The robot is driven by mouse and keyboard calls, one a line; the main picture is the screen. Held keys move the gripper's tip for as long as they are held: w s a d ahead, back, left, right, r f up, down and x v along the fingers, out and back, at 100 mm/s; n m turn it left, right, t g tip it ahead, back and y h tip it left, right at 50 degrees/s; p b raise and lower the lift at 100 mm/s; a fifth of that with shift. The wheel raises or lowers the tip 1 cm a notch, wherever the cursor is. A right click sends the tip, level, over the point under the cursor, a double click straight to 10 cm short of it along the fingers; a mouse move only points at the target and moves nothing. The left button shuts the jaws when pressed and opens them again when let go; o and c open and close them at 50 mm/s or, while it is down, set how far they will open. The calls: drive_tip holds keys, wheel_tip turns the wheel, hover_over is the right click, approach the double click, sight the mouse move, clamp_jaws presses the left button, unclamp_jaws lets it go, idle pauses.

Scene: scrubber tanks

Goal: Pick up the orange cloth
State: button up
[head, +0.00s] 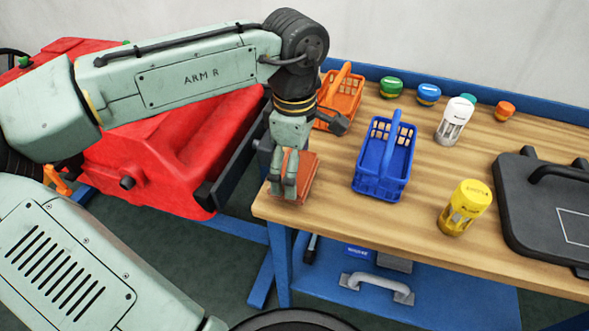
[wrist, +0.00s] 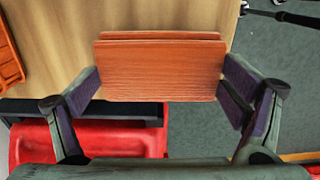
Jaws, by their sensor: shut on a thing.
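The orange cloth (head: 304,178) is a folded, flat, ribbed-looking piece at the left front corner of the wooden table. My gripper (head: 283,190) is at that corner, pointing down, and partly covers the cloth in the head view. In the wrist view the cloth (wrist: 160,68) is between the two fingers of my gripper (wrist: 162,88), which are shut on its left and right edges. I cannot tell whether the cloth touches the tabletop.
The table (head: 330,215) holds a blue basket (head: 383,170), an orange basket (head: 341,95), a yellow container (head: 464,207), a white container (head: 455,121), several coloured lids and a black case (head: 545,205). A red tank (head: 165,150) stands left of the table. Bare wood lies right of the cloth.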

wheel_tip(320, 180, up, 2)
drive_tip(key=shift+r+b, duration=0.1)
drive_tip(key=shift+b, duration=0.25)
drive_tip(key=s+a+r+b, duration=0.1)
drive_tip(key=s+a+b, duration=0.2)
drive_tip(key=s+a, duration=0.8)
drive_tip(key=shift+s+r, duration=0.25)
drive_tip(key=shift+s, duration=0.15)
drive_tip(key=o, duration=0.5)
drive_tip(key=c, duration=0.5)
